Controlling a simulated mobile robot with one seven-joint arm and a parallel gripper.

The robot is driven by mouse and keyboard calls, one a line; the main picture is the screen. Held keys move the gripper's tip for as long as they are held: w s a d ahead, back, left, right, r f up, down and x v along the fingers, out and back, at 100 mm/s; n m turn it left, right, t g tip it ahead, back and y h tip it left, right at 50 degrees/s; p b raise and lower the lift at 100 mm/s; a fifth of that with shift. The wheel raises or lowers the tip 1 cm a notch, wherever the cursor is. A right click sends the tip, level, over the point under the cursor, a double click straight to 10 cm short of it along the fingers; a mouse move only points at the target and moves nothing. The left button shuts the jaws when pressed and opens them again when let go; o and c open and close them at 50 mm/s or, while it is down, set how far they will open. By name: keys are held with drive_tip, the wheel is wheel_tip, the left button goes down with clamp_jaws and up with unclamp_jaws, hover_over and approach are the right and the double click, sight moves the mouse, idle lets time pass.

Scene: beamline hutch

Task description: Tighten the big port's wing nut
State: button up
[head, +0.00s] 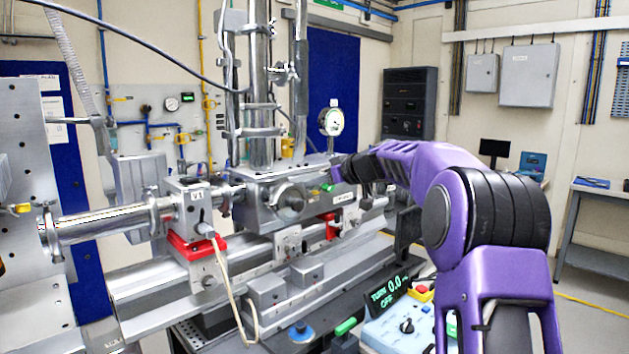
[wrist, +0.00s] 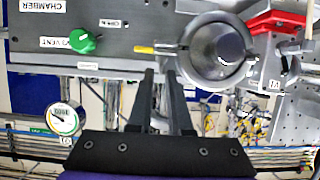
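The big port (wrist: 218,52) is a round metal flange with a dark centre on the chamber front; in the head view the port (head: 289,199) sits left of my gripper. A small yellow piece (wrist: 146,49), which looks like its wing nut, sticks out of the port's left side in the wrist view. My gripper (wrist: 160,73) has two dark fingers, apart at the tips with nothing between them. The tips are just below the yellow piece in the picture; I cannot tell whether they touch. In the head view my gripper (head: 338,175) is at the chamber's right end, its fingers hardly visible.
A green vent knob (wrist: 82,41) is left of the fingers in the wrist view. A dial gauge (head: 331,121) stands above the chamber (head: 252,213). Valve V1 (head: 195,202) and red clamps (head: 190,245) are to the left.

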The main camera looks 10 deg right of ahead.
drive_tip(key=shift+w+a+f, duration=0.1)
drive_tip(key=shift+w+a, duration=0.1)
drive_tip(key=shift+w, duration=0.05)
clamp_jaws()
idle(1.4)
